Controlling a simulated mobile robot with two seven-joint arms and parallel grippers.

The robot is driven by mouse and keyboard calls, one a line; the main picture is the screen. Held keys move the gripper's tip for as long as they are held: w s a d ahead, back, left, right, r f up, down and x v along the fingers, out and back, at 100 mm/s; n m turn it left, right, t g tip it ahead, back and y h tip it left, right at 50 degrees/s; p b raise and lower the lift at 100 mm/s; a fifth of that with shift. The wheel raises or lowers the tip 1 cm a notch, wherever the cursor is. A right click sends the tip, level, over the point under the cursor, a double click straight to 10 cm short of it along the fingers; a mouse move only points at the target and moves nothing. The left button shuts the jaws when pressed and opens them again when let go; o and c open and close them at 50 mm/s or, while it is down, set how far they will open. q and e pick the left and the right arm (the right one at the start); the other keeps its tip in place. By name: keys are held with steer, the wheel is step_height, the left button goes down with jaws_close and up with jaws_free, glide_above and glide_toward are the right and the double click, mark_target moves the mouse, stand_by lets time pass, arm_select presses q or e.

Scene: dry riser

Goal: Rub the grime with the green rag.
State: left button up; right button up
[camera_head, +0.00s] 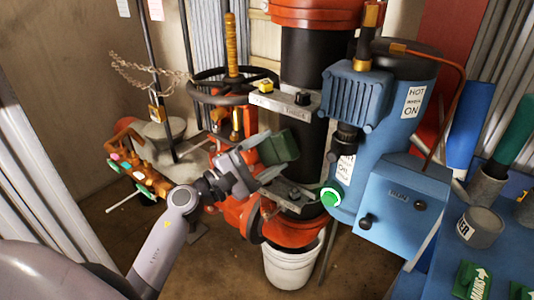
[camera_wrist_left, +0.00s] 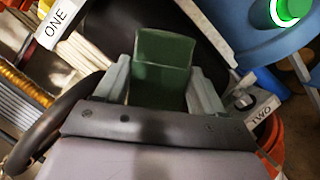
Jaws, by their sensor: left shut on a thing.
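The green rag (camera_head: 280,148) is a dark green, block-like pad in front of the black riser pipe (camera_head: 305,68). My left gripper (camera_head: 266,157) is shut on it. In the left wrist view, the rag (camera_wrist_left: 163,62) sits between the two grey fingers of the left gripper (camera_wrist_left: 161,78), with the dark pipe behind it. I cannot tell whether the rag touches the pipe. I cannot make out the grime; the rag and gripper hide part of the pipe. My right gripper is not in view.
Grey labelled brackets sit above (camera_head: 283,102) and below (camera_head: 292,195) the rag. A black handwheel (camera_head: 212,88) is left, a blue pump unit (camera_head: 358,95) with a green button (camera_head: 331,198) right. A white bucket (camera_head: 292,268) stands below. A blue bench with cups is far right.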

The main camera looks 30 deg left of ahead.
mark_target(285, 159)
arm_select(q)
steer(key=shift+w+d, duration=0.1)
steer(key=shift+w, duration=0.6)
steer(key=shift+s+d, duration=0.2)
steer(key=shift+d, duration=0.7)
steer(key=shift+s+d, duration=0.15)
steer(key=shift+d, duration=0.95)
steer(key=shift+w, duration=0.1)
steer(key=shift+w+a+b, duration=0.2)
steer(key=shift+a+b, duration=0.4)
steer(key=shift+a, duration=0.45)
steer(key=shift+w+a+b, duration=0.2)
steer(key=shift+a+b, duration=0.4)
steer(key=shift+a, duration=0.45)
steer(key=shift+s+d+r+p, duration=0.15)
steer(key=shift+d+p, duration=0.1)
steer(key=shift+d, duration=0.45)
steer(key=shift+s+d+p, duration=0.1)
steer(key=shift+d+p, duration=0.15)
steer(key=shift+d, duration=0.4)
steer(key=shift+s+d, duration=0.1)
steer(key=shift+d, duration=0.65)
